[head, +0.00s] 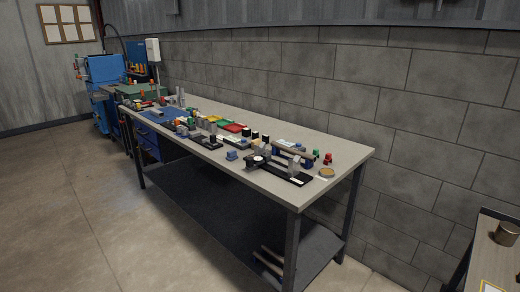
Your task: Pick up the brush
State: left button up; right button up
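I cannot make out a brush for certain; the items on the long workbench (330,143) are too small to tell apart. Many small parts and fixtures lie along its top. A black base with grey blocks (284,171) sits near the bench's near end. A round tan-topped piece (326,173) lies beside it, close to the front edge. Neither of my grippers is in the view.
A second table (490,262) with a brown cup (507,234) stands at the lower right. A block wall (400,110) runs behind the bench. Blue equipment (104,70) stands at the far left. The floor (70,200) in front is clear.

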aim_at(258, 142)
jog(key=i, duration=0.15)
jog(key=j+z, duration=0.1)
jog(key=z, duration=0.15)
jog(key=i+j+z, duration=0.15)
jog(key=z, duration=0.2)
jog(key=i+j+z, duration=0.1)
jog(key=z, duration=0.3)
jog(key=i+j+z, duration=0.1)
jog(key=j+z, duration=0.25)
